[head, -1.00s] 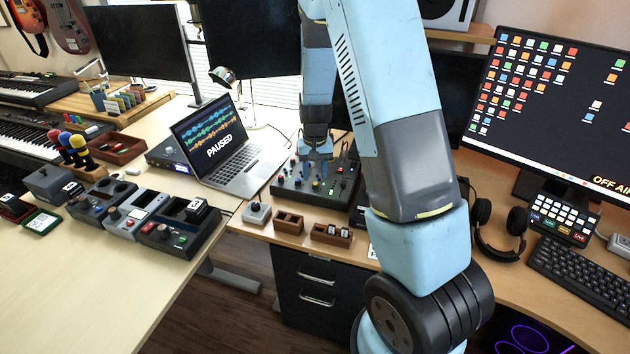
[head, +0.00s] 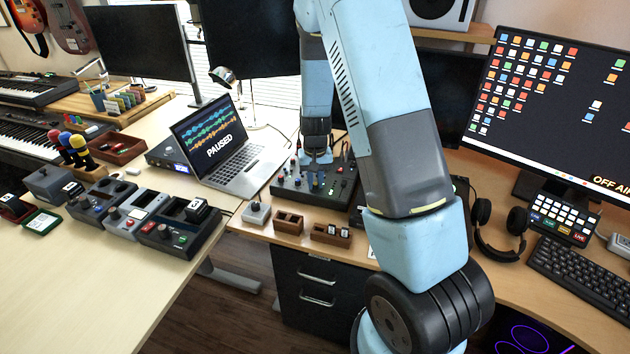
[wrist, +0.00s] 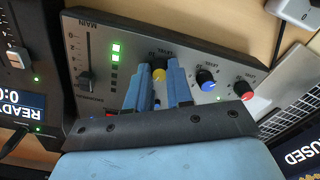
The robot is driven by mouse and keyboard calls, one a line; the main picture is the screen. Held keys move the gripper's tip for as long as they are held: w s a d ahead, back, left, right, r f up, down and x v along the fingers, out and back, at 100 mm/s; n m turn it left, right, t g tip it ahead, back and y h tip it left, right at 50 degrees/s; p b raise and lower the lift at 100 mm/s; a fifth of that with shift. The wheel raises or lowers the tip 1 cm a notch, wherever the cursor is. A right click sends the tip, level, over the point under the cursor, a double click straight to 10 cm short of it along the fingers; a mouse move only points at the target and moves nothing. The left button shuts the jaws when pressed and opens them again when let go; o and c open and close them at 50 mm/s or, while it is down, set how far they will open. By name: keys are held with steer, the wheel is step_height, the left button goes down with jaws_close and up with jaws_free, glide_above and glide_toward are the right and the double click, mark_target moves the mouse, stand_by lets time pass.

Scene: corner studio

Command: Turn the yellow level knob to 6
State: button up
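In the head view my gripper (head: 317,160) points down over the panel (head: 290,192), and the yellow knob cannot be made out there.
A red knob (wrist: 244,89) and a slider (wrist: 85,80) share the panel. A laptop (head: 236,165) stands close on its left in the head view. A small grey box (head: 257,213) and wooden trays (head: 289,222) sit in front. A lit display (wrist: 22,104) borders the panel.

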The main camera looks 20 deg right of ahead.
steer(key=shift+a, duration=0.1)
jaws_close()
steer(key=shift+m, duration=0.7)
steer(key=o, duration=0.6)
jaws_free()
